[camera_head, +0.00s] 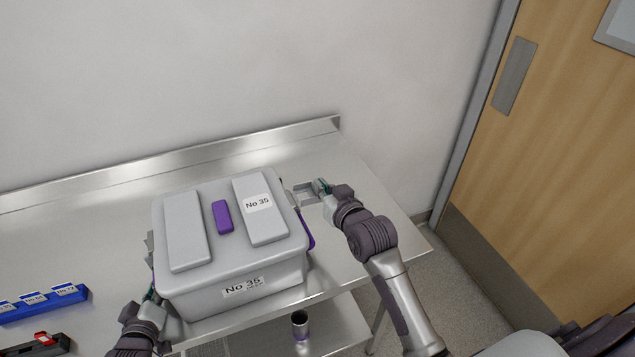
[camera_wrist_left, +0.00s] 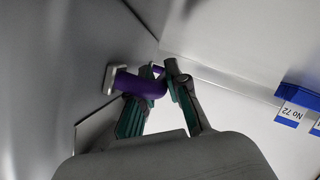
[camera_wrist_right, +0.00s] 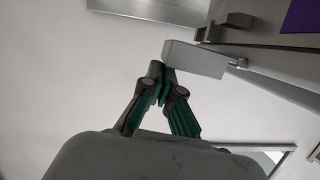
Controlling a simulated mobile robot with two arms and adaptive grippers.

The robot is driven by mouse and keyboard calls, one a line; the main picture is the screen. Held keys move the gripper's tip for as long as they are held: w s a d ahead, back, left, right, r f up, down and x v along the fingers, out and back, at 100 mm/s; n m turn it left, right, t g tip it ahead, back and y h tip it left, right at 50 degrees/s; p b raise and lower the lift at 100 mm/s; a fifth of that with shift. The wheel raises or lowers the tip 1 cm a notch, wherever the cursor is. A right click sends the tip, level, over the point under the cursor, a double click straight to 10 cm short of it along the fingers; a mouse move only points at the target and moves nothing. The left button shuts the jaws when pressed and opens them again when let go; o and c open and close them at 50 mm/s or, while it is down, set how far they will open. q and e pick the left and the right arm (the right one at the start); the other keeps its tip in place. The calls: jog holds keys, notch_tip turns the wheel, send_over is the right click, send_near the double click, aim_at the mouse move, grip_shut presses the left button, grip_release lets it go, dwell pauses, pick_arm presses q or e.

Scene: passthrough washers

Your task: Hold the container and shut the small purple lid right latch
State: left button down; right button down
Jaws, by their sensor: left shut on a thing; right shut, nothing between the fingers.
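The grey container (camera_head: 232,284) stands on the metal table, its lid on top with a small purple piece (camera_head: 222,216) in the middle. My left gripper (camera_head: 151,296) is at its left side. In the left wrist view the left gripper (camera_wrist_left: 163,76) is shut on a purple handle (camera_wrist_left: 136,83). A grey latch flap (camera_head: 304,195) sticks out from the container's right side, by the lid edge. My right gripper (camera_head: 320,187) is shut and empty at its outer end. In the right wrist view the fingertips (camera_wrist_right: 163,72) are close against the flap (camera_wrist_right: 198,59); contact is unclear.
Blue labelled bins (camera_head: 45,302) and a dark tray with a red item (camera_head: 43,338) are at the table's left. A dark cup-like item (camera_head: 300,325) stands on the lower shelf. The table (camera_head: 375,200) is clear to the right. A wall is behind; a wooden door (camera_head: 560,130) is at right.

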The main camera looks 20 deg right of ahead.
jog(key=f+m+y, duration=0.1)
jog(key=f+m, duration=0.1)
jog(key=m, duration=0.1)
jog(key=a+f+m+t+y, duration=0.1)
jog(key=f+m, duration=0.2)
jog(key=m, duration=0.1)
jog(key=f+m+y, duration=0.1)
jog(key=f+m, duration=0.2)
jog(key=m, duration=0.1)
jog(key=shift+a+f+y, duration=0.15)
jog(key=shift+f+y, duration=0.1)
jog(key=shift+y, duration=0.05)
jog(key=shift+a+f+m+t, duration=0.3)
pick_arm(q)
jog(key=shift+f, duration=0.1)
pick_arm(e)
jog(key=shift+a+f, duration=0.3)
jog(key=shift+a, duration=0.2)
jog(key=shift+a+f, duration=0.1)
